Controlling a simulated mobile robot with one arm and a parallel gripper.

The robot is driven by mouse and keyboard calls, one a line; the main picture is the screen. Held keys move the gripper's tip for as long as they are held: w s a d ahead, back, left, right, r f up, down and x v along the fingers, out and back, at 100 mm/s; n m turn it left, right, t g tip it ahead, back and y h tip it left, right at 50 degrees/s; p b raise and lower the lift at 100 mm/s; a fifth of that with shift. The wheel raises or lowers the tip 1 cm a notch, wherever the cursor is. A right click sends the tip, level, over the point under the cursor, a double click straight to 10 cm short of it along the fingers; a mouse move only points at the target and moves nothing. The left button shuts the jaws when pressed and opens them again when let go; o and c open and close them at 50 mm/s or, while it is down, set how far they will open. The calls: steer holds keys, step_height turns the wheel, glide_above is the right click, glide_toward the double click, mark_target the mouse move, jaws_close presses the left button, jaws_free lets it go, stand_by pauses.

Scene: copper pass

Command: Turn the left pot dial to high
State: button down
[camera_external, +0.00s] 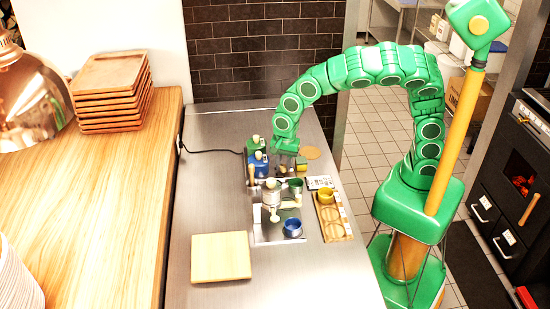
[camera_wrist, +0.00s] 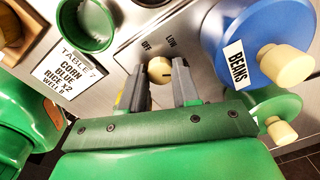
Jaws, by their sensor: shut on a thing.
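The dial (camera_wrist: 159,69) is a small cream knob on a steel panel with the printed words OFF and LOW beside it in the wrist view. My gripper (camera_wrist: 160,78) is shut on it, one dark finger on each side. A dark pointer mark shows on the knob; exactly where it points is hard to tell. A high mark is not visible. A blue pot (camera_wrist: 245,40) labelled BEANS stands right of the dial, with a green pot (camera_wrist: 278,108) below it. In the external view, the blue pot (camera_external: 258,164) and green pot (camera_external: 253,146) stand left of my gripper (camera_external: 297,160).
A green cup (camera_wrist: 86,24) and an order card (camera_wrist: 78,62) lie left of the dial. A wooden tray (camera_external: 345,238) holds a yellow cup (camera_external: 326,195). A blue cup (camera_external: 292,228) and a cutting board (camera_external: 221,257) are nearer the front. The front right counter is clear.

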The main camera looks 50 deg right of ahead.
mark_target(285, 166)
stand_by(0.3)
steer(key=c, duration=0.8)
jaws_free()
steer(key=shift+r, duration=0.15)
steer(key=shift+s+d+r, duration=0.1)
steer(key=shift+s+r, duration=0.05)
steer(key=shift+r, duration=3.65)
